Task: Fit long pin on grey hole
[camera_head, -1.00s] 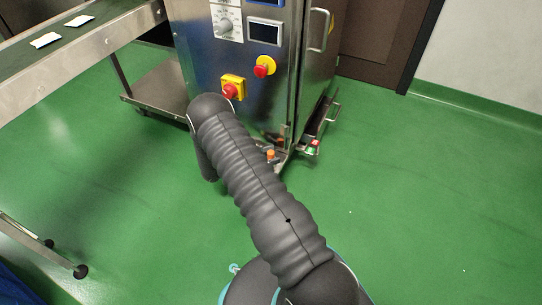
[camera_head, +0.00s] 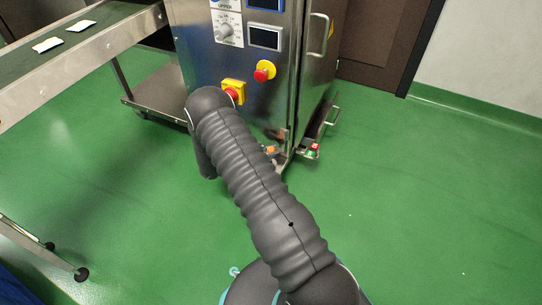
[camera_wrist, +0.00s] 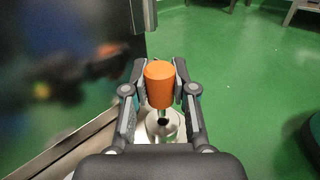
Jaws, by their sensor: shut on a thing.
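In the wrist view, my gripper (camera_wrist: 160,74) is shut on an orange cylinder (camera_wrist: 160,86), which appears to be the handle of the long pin. One finger is on each side of it. A short metal stem shows below the orange part. Under it is a round grey metal piece (camera_wrist: 164,131) with a dark centre. I cannot tell whether the pin's tip is in it or above it. In the head view, my arm hides the gripper, and a small orange spot (camera_head: 271,149) shows beside the arm at the machine's foot.
A steel machine cabinet (camera_head: 247,77) with red and yellow buttons stands close beyond my arm. A narrow steel ledge (camera_wrist: 75,146) runs left of the gripper. A conveyor (camera_head: 90,50) with white packets is at the upper left. Green floor (camera_head: 420,190) is clear on the right.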

